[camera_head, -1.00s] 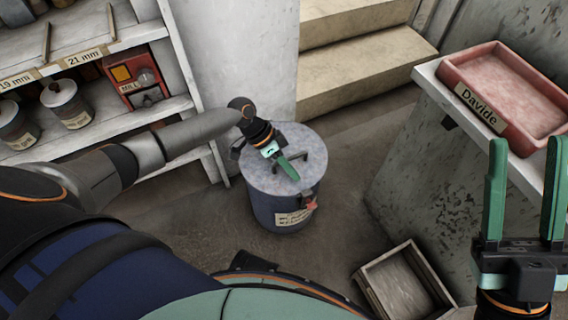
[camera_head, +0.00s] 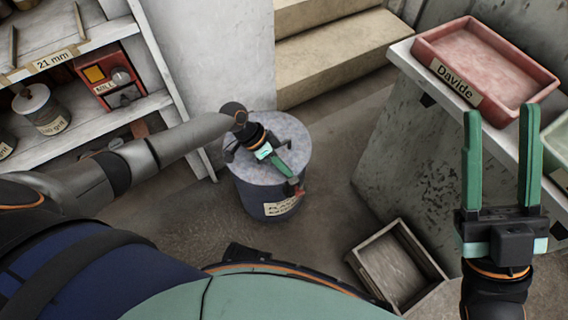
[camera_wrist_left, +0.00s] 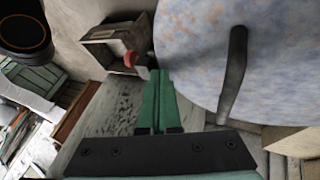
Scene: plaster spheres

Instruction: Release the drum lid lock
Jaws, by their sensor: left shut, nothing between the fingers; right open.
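The drum (camera_head: 255,195) stands on the floor with a speckled blue-grey lid (camera_head: 250,172) on top, which also fills the upper right of the left wrist view (camera_wrist_left: 195,45). A dark bar handle (camera_wrist_left: 234,75) crosses the lid. The lock, a small red-tipped latch (camera_head: 298,192), sits at the rim above the label; its red tip also shows in the left wrist view (camera_wrist_left: 130,59). My left gripper (camera_head: 289,174) is shut and empty over the lid's edge, its tips just beside the latch (camera_wrist_left: 160,72). I cannot tell whether they touch. My right gripper (camera_head: 501,112) is open and empty, far right.
A shelf (camera_head: 95,115) with jars and a red box (camera_head: 108,80) stands left. Stone steps (camera_head: 335,60) rise behind. A ledge at right holds a pink tray (camera_head: 490,65) labelled Davide. An open wooden crate (camera_head: 395,268) lies on the floor right of the drum.

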